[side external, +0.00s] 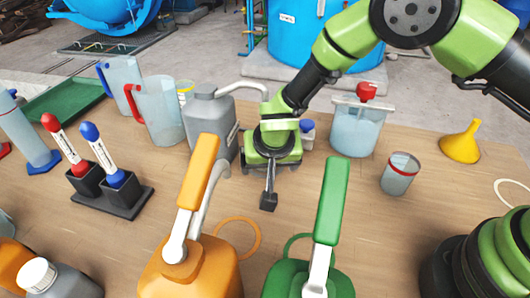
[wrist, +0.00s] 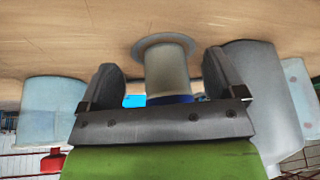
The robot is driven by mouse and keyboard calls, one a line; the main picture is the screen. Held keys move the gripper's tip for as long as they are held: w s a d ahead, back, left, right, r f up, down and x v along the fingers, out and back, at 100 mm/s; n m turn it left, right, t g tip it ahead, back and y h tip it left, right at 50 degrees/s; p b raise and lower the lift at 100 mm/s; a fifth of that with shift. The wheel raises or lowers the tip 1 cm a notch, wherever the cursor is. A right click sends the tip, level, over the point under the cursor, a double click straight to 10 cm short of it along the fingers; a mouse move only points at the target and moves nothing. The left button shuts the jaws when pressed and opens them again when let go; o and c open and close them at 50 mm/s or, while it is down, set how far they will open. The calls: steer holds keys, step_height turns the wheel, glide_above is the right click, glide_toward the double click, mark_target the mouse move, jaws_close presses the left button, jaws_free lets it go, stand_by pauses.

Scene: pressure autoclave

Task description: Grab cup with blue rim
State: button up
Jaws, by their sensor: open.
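My gripper (side external: 272,160) is low over the middle of the table in the side view, beside the grey canister. In the wrist view it is open (wrist: 164,75), with its two dark fingers apart. A small pale cylindrical vessel with a blue band (wrist: 167,72) shows between the fingers, with a wide disc at its table end. It appears to be the blue-rim cup. No finger contact is visible. In the side view a small pale object with a blue top (side external: 307,128), probably the same cup, is partly hidden behind my gripper.
A grey canister (side external: 208,120) stands close left of my gripper. A clear container with a red tap (side external: 357,130) stands to the right, near a red-rimmed cup (side external: 398,178) and yellow funnel (side external: 461,145). Orange (side external: 190,270) and green (side external: 300,280) canisters stand in front.

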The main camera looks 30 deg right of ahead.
steer(key=w, duration=0.1)
steer(key=w+d, duration=0.1)
steer(key=w, duration=0.2)
steer(key=shift+d, duration=0.25)
steer(key=shift+w+f, duration=0.25)
steer(key=shift+f, duration=0.3)
steer(key=shift+c, duration=0.5)
steer(key=c, duration=1.1)
